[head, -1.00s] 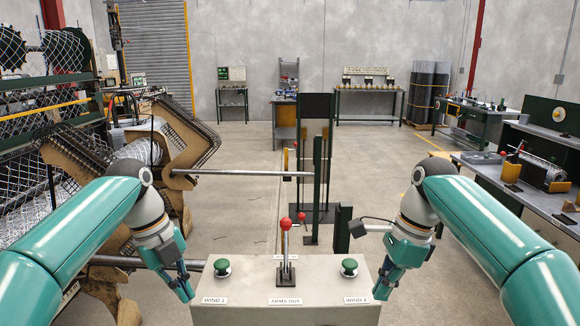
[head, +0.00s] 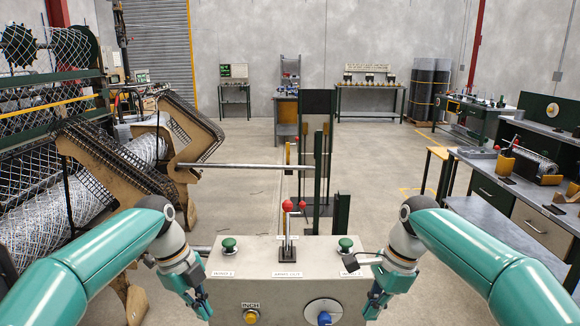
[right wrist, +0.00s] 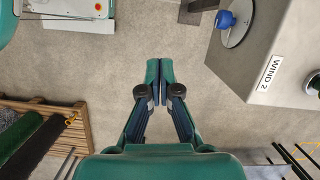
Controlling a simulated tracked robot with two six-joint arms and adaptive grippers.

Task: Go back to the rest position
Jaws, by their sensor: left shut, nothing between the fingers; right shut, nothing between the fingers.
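My left gripper (head: 206,310) is shut and empty, at the left side of the grey control console (head: 285,291). My right gripper (head: 371,310) is shut and empty, at the console's right side. In the right wrist view its fingertips (right wrist: 159,67) meet over bare floor, apart from the console (right wrist: 270,45). The console has two green buttons, left (head: 229,244) and right (head: 346,243), a red-knobbed lever (head: 287,207) between them, a yellow button (head: 251,316) and a blue knob (head: 324,317) on its front.
The weaving machine with mesh rolls (head: 70,212) stands at left, and a steel bar (head: 245,166) reaches from its side to a dark post frame (head: 317,150). A workbench (head: 500,190) runs along the right. Open floor (head: 390,165) lies between the console and that bench.

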